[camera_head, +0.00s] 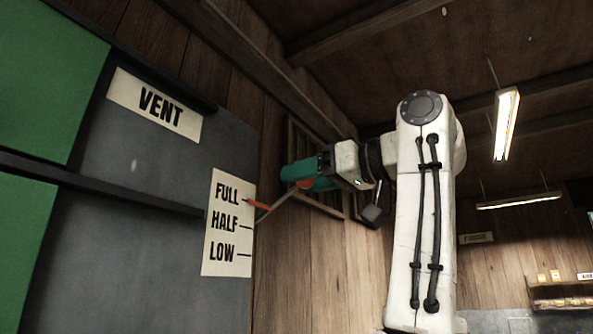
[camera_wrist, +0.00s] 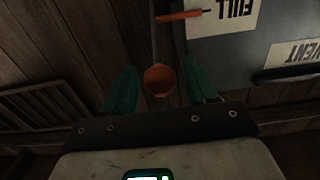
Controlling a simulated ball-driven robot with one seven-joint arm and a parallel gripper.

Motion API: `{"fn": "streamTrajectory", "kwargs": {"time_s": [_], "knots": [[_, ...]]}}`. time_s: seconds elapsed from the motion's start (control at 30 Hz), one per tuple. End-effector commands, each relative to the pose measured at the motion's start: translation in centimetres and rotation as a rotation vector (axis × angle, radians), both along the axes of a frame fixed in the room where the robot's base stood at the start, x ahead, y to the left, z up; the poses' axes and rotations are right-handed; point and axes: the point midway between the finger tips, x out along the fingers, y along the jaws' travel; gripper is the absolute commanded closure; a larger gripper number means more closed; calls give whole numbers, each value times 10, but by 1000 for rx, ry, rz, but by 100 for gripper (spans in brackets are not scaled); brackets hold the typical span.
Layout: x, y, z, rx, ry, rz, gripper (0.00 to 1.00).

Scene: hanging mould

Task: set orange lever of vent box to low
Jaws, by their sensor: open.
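The vent box (camera_head: 150,165) is a grey panel marked VENT at the left. Its white scale label (camera_head: 215,262) reads FULL, HALF and LOW from top to bottom. The orange pointer (camera_head: 258,204) points at the FULL mark; it also shows beside FULL in the wrist view (camera_wrist: 179,16). A grey lever rod (camera_head: 276,205) runs out to an orange knob (camera_wrist: 159,80). My gripper (camera_head: 298,177) is open, its teal fingers one on each side of the knob in the wrist view, with gaps visible. In the head view the fingers hide part of the knob.
Green panels (camera_head: 45,75) flank the grey box at the left. A wooden slatted grille (camera_head: 317,200) is on the plank wall behind my gripper. A shelf with small items (camera_head: 560,292) stands far right. Lamps (camera_head: 506,123) hang from the ceiling.

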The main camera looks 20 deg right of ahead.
Motion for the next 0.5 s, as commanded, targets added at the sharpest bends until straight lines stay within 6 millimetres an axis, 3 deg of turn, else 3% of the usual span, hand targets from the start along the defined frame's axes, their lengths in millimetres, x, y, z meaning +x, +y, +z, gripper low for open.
{"fn": "streamTrajectory", "kwargs": {"time_s": [0.2,0.5], "knots": [[15,11,0,0,1,0,43],[17,12,-1,0,0,-1,43]]}}
